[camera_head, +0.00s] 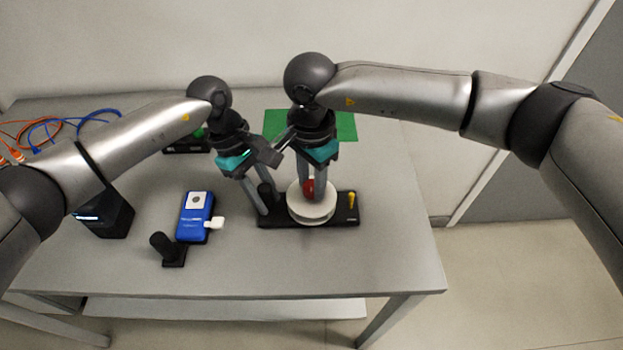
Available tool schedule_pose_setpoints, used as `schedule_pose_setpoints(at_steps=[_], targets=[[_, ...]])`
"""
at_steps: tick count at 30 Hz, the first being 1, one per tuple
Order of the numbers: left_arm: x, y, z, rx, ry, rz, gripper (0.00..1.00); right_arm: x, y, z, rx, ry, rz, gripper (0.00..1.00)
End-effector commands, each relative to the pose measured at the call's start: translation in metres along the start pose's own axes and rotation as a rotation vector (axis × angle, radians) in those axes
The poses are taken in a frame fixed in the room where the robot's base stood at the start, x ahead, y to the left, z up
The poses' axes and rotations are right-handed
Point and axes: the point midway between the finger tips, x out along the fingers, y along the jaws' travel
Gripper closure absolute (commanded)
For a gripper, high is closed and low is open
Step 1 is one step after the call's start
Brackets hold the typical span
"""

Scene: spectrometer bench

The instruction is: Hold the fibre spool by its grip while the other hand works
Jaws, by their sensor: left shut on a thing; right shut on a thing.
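The fibre spool is a white disc (311,212) on a black base plate (343,220) in the middle of the table. A black upright grip (267,190) stands at the left end of the plate. My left gripper (260,208) is shut on this black grip; its fingers partly hide it. My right gripper (309,190) points straight down over the spool and is shut on a red knob (308,186) at the disc's centre. A small yellow piece (352,199) stands at the right end of the plate.
A blue handheld device (195,217) with a white plug (214,223) lies left of the spool. A black post on a foot (163,247) stands in front of it. A dark box (107,217), cables (45,130) and a green mat (345,124) are further out. The table's right front is clear.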

Motion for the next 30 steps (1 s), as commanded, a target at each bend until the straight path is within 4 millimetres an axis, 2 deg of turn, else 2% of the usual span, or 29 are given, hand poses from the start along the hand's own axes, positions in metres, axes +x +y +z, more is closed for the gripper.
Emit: schedule_pose_setpoints(at_steps=[18,19,27,30], targets=[[0.0002,0.0000,0.0002,0.000,0.000,0.000,1.00,-0.0007,-0.0006,0.0004,0.044,-0.001,-0.002,1.00],[0.0002,0.0000,0.0002,0.000,0.000,0.000,1.00,-0.0007,-0.0006,0.0004,0.044,-0.001,-0.002,0.61],[0.0001,0.0000,0.0003,0.000,-0.001,0.000,1.00,-0.0005,-0.0004,0.0002,0.044,0.000,-0.001,0.31],[0.0001,0.0000,0.0003,0.000,-0.001,0.000,1.00,-0.0003,-0.0003,0.0002,0.044,0.000,-0.001,0.31]])
